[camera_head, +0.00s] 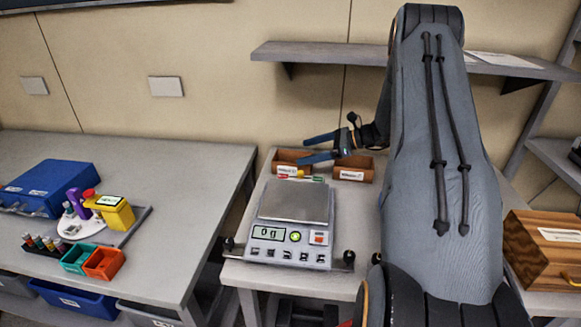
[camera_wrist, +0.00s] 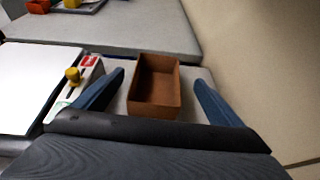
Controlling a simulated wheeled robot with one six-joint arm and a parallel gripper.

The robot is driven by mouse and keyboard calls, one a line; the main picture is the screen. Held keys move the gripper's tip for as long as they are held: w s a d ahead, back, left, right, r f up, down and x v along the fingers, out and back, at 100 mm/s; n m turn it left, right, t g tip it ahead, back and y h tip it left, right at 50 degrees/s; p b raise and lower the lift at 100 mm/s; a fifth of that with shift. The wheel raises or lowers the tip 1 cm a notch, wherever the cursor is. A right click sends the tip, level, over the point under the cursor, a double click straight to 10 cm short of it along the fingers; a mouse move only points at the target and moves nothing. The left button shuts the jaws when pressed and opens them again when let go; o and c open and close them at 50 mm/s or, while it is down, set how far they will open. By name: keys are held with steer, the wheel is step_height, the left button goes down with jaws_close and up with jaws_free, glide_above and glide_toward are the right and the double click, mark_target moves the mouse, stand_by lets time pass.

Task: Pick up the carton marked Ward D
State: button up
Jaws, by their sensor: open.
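Two small open-topped brown cartons stand behind the scale in the head view, a left one (camera_head: 292,156) and a right one (camera_head: 353,175). Each has a white front label, too small to read surely, so I cannot tell which is marked Ward D. My gripper (camera_head: 303,149) is open and empty, its blue fingers pointing left above the cartons. In the wrist view one empty carton (camera_wrist: 156,88), apparently the left one, appears between the spread fingers (camera_wrist: 159,80). I see no contact. The other carton is not visible there.
The scale (camera_head: 292,229) reads 0 g, with a small red, yellow and green item (camera_head: 300,176) behind it. A wooden box (camera_head: 548,240) stands at right. A wall shelf (camera_head: 330,56) hangs above. The left table (camera_head: 150,170) holds a blue case and bins.

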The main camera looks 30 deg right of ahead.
mark_target(293, 156)
steer(key=p+x, duration=0.1)
steer(key=x, duration=0.1)
steer(key=p+x, duration=0.1)
steer(key=x, duration=0.1)
steer(key=p+x, duration=0.1)
steer(key=x, duration=0.1)
steer(key=shift+s+a+f, duration=0.15)
steer(key=shift+f, duration=0.3)
steer(key=c, duration=1.1)
steer(key=shift+c, duration=0.2)
steer(key=shift+r, duration=0.15)
